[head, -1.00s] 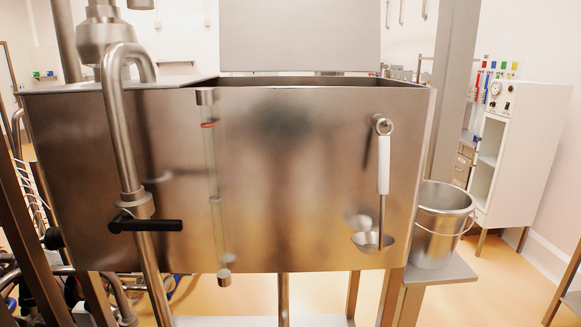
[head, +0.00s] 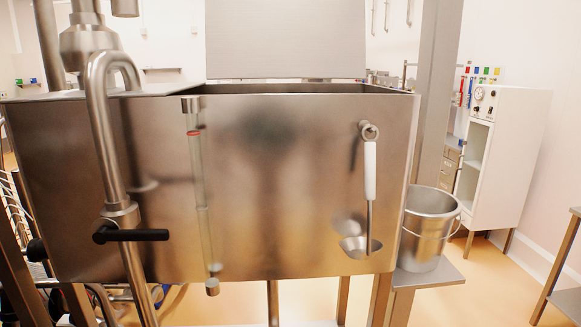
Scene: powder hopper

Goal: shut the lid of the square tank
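The square steel tank (head: 280,190) fills the middle of the head view, close in front of me. Its flat lid (head: 286,40) stands upright at the back edge, so the right part of the top is open. The left part of the top is covered by a fixed steel plate (head: 150,91). The inside of the tank is mostly hidden by the front wall. Neither of my grippers shows in the head view.
A steel pipe with a black-handled valve (head: 135,235) runs up the tank's left front. A sight tube (head: 199,190) and a hanging white-handled ladle (head: 370,175) are on the front wall. A bucket (head: 428,235) stands on a side shelf at right, beside a post (head: 437,90).

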